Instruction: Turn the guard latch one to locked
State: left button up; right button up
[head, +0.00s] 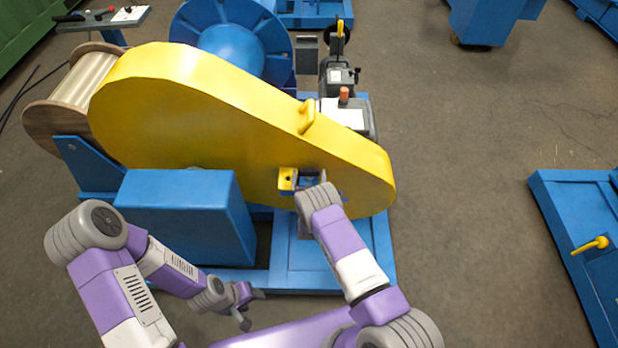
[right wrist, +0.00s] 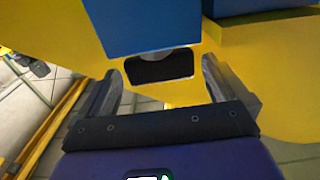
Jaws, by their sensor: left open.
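The big yellow chain guard (head: 200,110) stands upright over the blue machine base. A small yellow latch piece (head: 287,179) with a dark hole sits low on the guard's near face, with a blue part beside it. My right gripper (head: 313,180) is at that spot, just right of the yellow piece; the wrist partly hides it. In the right wrist view, its fingers (right wrist: 160,88) are wide apart before a yellow surface with a dark slot (right wrist: 160,68) below a blue block (right wrist: 145,25). No clear grip shows. My left gripper (head: 250,304) is open and empty, low in front of the blue housing.
A blue box housing (head: 185,215) stands in front of the guard at the left. A yellow handle (head: 307,116) sticks out of the guard above the latch. A wooden spool (head: 75,95) is behind at left. The floor at right is clear up to another blue frame (head: 565,230).

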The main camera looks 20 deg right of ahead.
jog(key=c, duration=0.9)
jog(key=shift+d+n+y, duration=0.15)
jog(key=shift+n+y, duration=0.15)
jog(key=shift+y, duration=0.2)
jog(key=n+y, duration=0.1)
jog(key=y, duration=0.1)
jog(key=shift+s+d+f+n+t+y+b, duration=0.1)
jog(key=shift+d+n+t+y+b, duration=0.2)
jog(key=shift+n+y, duration=0.1)
jog(key=n+y, duration=0.1)
jog(key=y, duration=0.1)
jog(key=n+y+b, duration=0.1)
jog(key=y, duration=0.1)
jog(key=shift+d+f+n, duration=0.1)
jog(key=shift+d+n, duration=0.2)
jog(key=shift+n, duration=0.1)
jog(key=n+y+b, duration=0.1)
jog(key=n+g+y+b, duration=0.1)
jog(key=y, duration=0.1)
jog(key=n+y+b, duration=0.1)
jog(key=shift+d+g+y, duration=0.3)
jog(key=shift+y, duration=0.1)
jog(key=shift+w+n+g+y+b, duration=0.25)
jog(key=shift+n+g+y+b, duration=0.75)
jog(key=shift+y+b, duration=0.4)
